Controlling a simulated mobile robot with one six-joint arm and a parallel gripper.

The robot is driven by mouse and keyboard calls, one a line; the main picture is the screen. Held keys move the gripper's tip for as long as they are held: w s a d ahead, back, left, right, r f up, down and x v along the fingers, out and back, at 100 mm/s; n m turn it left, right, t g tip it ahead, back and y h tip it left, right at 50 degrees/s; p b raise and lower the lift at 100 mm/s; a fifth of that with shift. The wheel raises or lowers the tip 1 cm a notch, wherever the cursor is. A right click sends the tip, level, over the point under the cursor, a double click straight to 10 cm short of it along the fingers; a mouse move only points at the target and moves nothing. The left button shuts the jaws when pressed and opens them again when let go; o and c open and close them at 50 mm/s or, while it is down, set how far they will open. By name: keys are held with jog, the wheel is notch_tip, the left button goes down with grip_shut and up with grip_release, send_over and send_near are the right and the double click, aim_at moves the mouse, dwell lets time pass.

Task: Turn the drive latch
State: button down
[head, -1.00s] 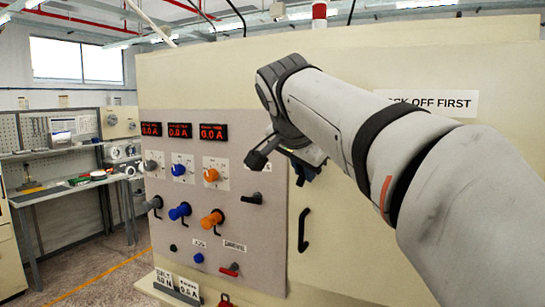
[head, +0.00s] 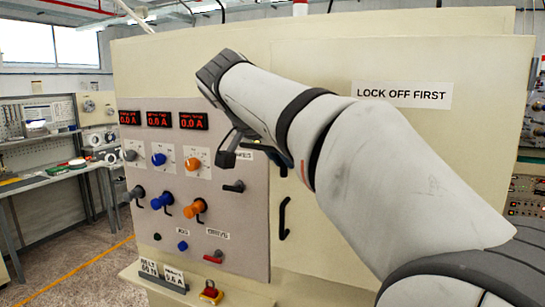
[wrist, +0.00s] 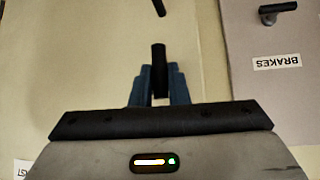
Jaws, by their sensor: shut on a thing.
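My gripper (wrist: 159,86) has blue fingers shut on a black bar (wrist: 159,58) in front of the cream cabinet door. The bar looks like a lever, probably the drive latch, but its base and any label are hidden. The cream door (head: 385,245) bears a LOCK OFF FIRST sign (head: 402,95). A black door handle (head: 284,218) is below my gripper; a black end, likely of this handle, shows at the top of the wrist view (wrist: 159,7).
Left of the door is a grey panel with a black lever (head: 233,187), orange crank (head: 195,207), blue crank (head: 162,201) and red lever (head: 213,257) below the DRIVE label (head: 217,234). A red-and-yellow lock (head: 210,292) is on the lower ledge. The BRAKES label (wrist: 277,62) appears upside down.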

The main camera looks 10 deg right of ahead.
jog(key=shift+r, duration=0.2)
jog(key=c, duration=1.4)
grip_release()
jog(key=shift+f, duration=0.2)
jog(key=v, duration=0.8)
jog(key=shift+b, duration=0.4)
jog(key=shift+w+f, duration=0.1)
jog(key=s+d+f+n+g+y, duration=0.1)
jog(key=s+f, duration=0.4)
jog(key=f, duration=0.7)
jog(key=s+d+f+n+y+b, duration=0.1)
jog(key=s+f+n+y, duration=0.2)
jog(key=f, duration=1)
jog(key=s+d+f+n+g+y, duration=0.1)
jog(key=s+f+n+y, duration=0.1)
jog(key=s+f+n, duration=0.3)
jog(key=s+f, duration=0.4)
jog(key=f, duration=0.4)
jog(key=shift+s+f+g+y, duration=0.2)
jog(key=shift+s+g+y, duration=0.05)
jog(key=shift+g+y, duration=0.05)
